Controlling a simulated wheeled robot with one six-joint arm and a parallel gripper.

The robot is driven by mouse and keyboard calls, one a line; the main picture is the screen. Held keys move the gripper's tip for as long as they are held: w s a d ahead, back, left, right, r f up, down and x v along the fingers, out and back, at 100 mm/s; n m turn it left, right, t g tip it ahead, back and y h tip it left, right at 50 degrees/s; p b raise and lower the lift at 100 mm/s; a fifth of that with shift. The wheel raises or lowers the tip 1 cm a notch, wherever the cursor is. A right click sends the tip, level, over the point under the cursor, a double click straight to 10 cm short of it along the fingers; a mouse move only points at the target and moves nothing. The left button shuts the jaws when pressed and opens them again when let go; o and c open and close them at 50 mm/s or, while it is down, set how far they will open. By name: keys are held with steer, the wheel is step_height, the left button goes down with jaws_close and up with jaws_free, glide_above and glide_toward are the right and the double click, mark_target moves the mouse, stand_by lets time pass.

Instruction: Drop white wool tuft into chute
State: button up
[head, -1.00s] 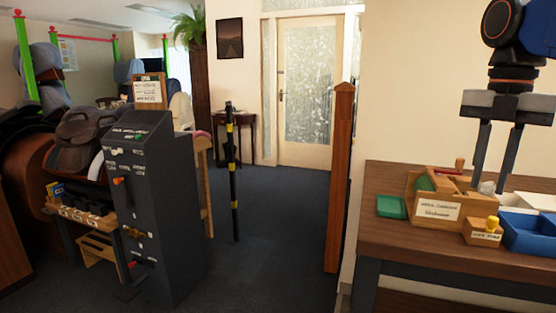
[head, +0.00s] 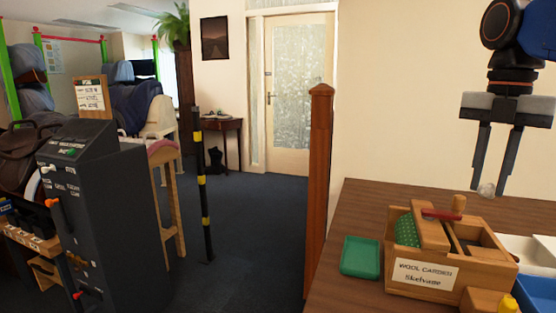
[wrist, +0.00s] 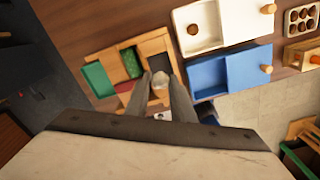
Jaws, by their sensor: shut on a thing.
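My gripper (head: 489,187) points down with its fingers shut on a small pale wool tuft (head: 487,190). The tuft also shows between the fingertips in the wrist view (wrist: 160,79). In the head view it is above the wooden wool carder box (head: 396,276), which has a white label and stands on the brown table. In the wrist view the tuft overlaps a dark opening (wrist: 158,62) in that box, beside a green patch (wrist: 131,62). I cannot tell the tuft's exact height above the box. No part is labelled as a chute.
A green tray (head: 361,257) lies left of the box. A white tray (wrist: 199,27) and a blue tray (wrist: 209,76) lie to its right. A red-handled piece (head: 441,214) rests on the box. A wooden post (head: 318,190) stands left of the table; open floor lies beyond.

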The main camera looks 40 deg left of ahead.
steer(key=shift+w, duration=0.25)
steer(key=shift+f, duration=3)
steer(key=o, duration=1.1)
step_height(320, 180, up, 12)
steer(key=shift+r, duration=0.1)
